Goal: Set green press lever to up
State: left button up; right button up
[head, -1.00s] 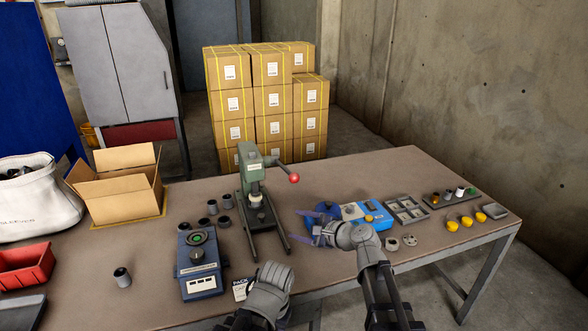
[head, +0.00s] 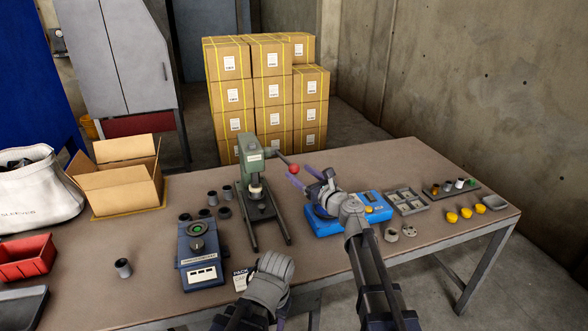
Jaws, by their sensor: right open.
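The green press (head: 250,160) stands upright on the table, left of the middle. Its lever (head: 281,158) reaches out to the right from the press head, sloping slightly down to a red ball knob (head: 294,169). My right gripper (head: 299,174) is open, with its purple fingers pointing left and its tips right by the red knob. I cannot tell whether they touch it; nothing is clearly between them. My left gripper (head: 270,281) is low at the front edge of the table, away from the press, and its fingers are hidden.
A blue device with a dial (head: 199,255) and several dark cups stand left of the press. A blue case (head: 376,207), grey tray (head: 407,201) and yellow pieces (head: 465,213) lie to the right. An open carton (head: 120,190) is at the left.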

aim_at(297, 171)
jog(key=x, duration=0.4)
jog(key=shift+w, duration=0.1)
jog(key=shift+c, duration=0.3)
grip_shut()
dwell(1.0)
